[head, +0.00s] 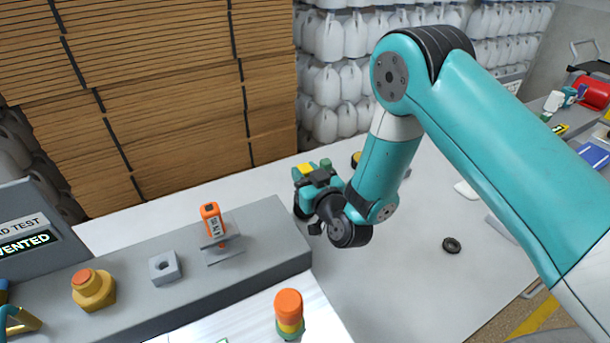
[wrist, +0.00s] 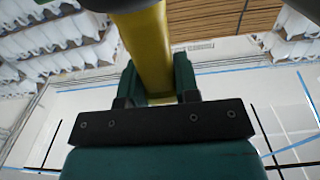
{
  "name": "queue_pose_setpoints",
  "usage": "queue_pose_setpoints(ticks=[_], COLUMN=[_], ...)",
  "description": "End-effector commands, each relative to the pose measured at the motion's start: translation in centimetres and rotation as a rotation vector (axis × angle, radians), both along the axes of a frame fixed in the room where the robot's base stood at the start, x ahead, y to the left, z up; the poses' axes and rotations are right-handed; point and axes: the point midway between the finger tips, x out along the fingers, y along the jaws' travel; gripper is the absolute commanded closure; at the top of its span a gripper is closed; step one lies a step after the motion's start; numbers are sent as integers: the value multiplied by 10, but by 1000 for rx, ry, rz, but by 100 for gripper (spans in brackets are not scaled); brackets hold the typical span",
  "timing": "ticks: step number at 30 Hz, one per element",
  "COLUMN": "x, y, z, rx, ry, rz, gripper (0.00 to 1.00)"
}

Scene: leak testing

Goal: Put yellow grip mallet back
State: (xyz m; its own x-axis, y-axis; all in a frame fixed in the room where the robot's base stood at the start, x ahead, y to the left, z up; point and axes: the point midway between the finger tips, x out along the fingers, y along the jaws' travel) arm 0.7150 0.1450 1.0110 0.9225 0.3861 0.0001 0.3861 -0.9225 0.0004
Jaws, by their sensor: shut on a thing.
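My gripper (head: 312,172) is shut on the yellow grip of the mallet, above the pale table beyond the end of the grey ledge. In the head view only a small yellow patch of the grip (head: 306,169) shows between the teal fingers. In the wrist view the yellow grip (wrist: 152,50) runs up from between the fingers (wrist: 158,85) to the top edge. A greyish part crosses the top of that view, cut off by the frame; I cannot tell whether it is the mallet's head. The mallet's place is not clear in either view.
The grey ledge (head: 270,262) holds an orange device (head: 212,220) on a stand, a grey block with a hole (head: 165,267) and a yellow-orange knob (head: 93,289). An orange-topped piece (head: 289,312) stands in front. A black ring (head: 452,245) lies on the open table (head: 395,290).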

Motion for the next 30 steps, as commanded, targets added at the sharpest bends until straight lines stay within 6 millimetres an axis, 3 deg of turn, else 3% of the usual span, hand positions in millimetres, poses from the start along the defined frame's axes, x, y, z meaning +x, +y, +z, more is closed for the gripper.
queue_pose_setpoints(ticks=[9, 10, 13, 23, 30], x=[0, 0, 0, 0, -29], y=[0, 0, 0, 0, -11], z=[-3, -3, -2, 2, -5], rx=[2, 0, 0, 1, 0], ry=[-1, 0, 0, -1, 1], rz=[0, 0, 0, 0, 2], gripper=[100, 68, 45, 45, 45])
